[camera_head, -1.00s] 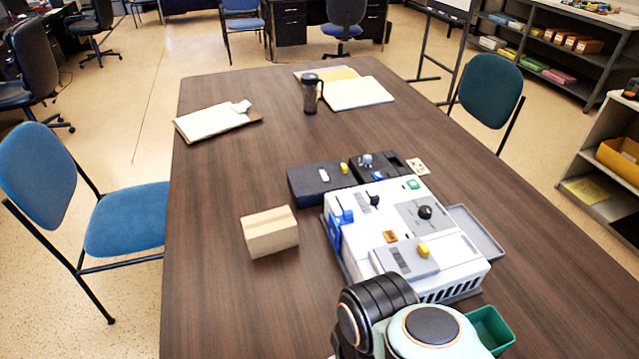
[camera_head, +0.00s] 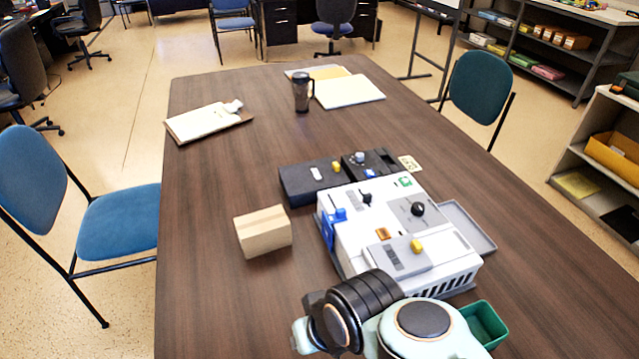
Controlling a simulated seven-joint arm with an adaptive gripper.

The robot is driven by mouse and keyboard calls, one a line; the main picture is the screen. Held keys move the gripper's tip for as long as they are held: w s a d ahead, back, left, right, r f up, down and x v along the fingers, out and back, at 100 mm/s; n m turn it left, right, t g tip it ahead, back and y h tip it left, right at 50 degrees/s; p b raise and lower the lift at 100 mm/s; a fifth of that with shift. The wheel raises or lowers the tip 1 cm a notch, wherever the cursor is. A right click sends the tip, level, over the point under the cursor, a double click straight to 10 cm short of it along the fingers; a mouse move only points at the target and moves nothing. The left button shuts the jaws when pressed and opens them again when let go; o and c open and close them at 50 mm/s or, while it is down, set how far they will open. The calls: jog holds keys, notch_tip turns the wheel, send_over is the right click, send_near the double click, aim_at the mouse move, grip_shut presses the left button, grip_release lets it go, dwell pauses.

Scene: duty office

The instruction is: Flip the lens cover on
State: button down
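A white machine (camera_head: 355,255) stands on the brown table, right of centre. It carries a black round knob (camera_head: 418,209), a yellow knob (camera_head: 417,246) on a grey raised panel (camera_head: 398,257), an orange part (camera_head: 383,234), a green part (camera_head: 405,181) and a small black lever (camera_head: 366,198). A blue part (camera_head: 328,229) is on its left side. I cannot tell which part is the lens cover. My arm's links fill the bottom of the view and overlap the machine's near edge. My gripper does not show.
A cardboard box (camera_head: 263,231) sits left of the machine. Behind it is a black device (camera_head: 308,180) with small controls. A grey tray (camera_head: 468,228) and a green bin (camera_head: 484,324) are at its right. The table's left side is clear.

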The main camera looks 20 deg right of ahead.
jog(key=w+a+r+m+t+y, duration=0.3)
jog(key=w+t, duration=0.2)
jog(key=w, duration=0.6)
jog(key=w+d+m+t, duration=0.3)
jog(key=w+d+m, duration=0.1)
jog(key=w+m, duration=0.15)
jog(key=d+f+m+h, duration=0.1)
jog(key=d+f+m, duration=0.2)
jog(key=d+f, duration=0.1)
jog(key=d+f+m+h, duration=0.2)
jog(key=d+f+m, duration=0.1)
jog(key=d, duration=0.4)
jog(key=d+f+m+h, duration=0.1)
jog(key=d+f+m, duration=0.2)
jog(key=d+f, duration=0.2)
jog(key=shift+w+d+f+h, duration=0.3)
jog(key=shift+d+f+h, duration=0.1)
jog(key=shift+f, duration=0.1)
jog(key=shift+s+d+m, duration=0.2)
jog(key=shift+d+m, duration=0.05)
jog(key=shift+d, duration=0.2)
